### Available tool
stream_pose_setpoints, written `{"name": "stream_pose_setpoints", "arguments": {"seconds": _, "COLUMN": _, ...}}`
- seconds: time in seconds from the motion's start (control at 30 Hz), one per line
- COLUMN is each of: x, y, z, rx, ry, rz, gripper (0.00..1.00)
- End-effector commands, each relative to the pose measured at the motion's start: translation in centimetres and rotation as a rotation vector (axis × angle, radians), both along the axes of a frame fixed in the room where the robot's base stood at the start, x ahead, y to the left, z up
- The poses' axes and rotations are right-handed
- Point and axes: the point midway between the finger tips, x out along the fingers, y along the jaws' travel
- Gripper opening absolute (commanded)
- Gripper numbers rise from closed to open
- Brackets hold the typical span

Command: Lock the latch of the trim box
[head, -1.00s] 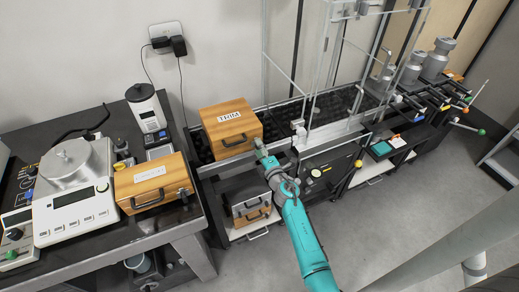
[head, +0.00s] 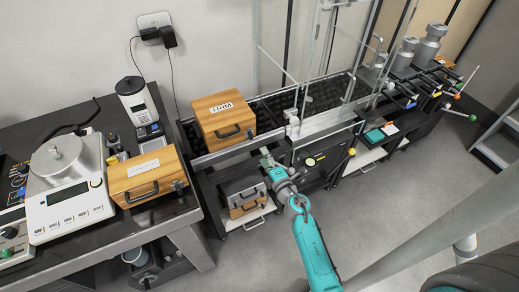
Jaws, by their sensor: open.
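The trim box (head: 214,112) is a wooden box with a white label reading TRIM on its lid and a dark handle on its front. It stands on the dark middle bench, left of the clear frame. A small dark spot at its front right may be the latch, too small to read its position. My gripper (head: 266,160), at the end of my teal arm, is open and empty. In the picture it is below and right of the box's front right corner, apart from it.
A second wooden box (head: 140,168) with a handle stands on the left table, beside a balance (head: 70,205). A clear-walled frame (head: 335,118) rises right of the trim box. Cases (head: 243,192) sit on a shelf below. Floor is open at the front right.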

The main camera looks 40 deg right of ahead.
Motion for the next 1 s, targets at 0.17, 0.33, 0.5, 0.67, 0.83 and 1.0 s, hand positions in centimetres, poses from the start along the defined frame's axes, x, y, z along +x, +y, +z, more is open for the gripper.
{"name": "stream_pose_setpoints", "arguments": {"seconds": 0.17, "x": -1.5, "y": 0.4, "z": 0.0, "rx": 0.001, "ry": 0.001, "rz": -0.001, "gripper": 0.6}}
{"name": "stream_pose_setpoints", "arguments": {"seconds": 0.33, "x": -1.8, "y": 0.5, "z": 0.0, "rx": 0.0, "ry": -0.001, "rz": 0.0, "gripper": 0.6}}
{"name": "stream_pose_setpoints", "arguments": {"seconds": 0.5, "x": -1.8, "y": 0.5, "z": 0.0, "rx": 0.0, "ry": -0.001, "rz": 0.0, "gripper": 0.6}}
{"name": "stream_pose_setpoints", "arguments": {"seconds": 0.67, "x": -1.8, "y": 0.5, "z": 0.0, "rx": 0.0, "ry": 0.0, "rz": 0.0, "gripper": 0.6}}
{"name": "stream_pose_setpoints", "arguments": {"seconds": 0.83, "x": -1.8, "y": 0.5, "z": 0.0, "rx": 0.001, "ry": 0.0, "rz": 0.0, "gripper": 0.6}}
{"name": "stream_pose_setpoints", "arguments": {"seconds": 1.0, "x": -3.4, "y": 2.6, "z": -0.5, "rx": 0.063, "ry": -0.012, "rz": 0.016, "gripper": 0.6}}
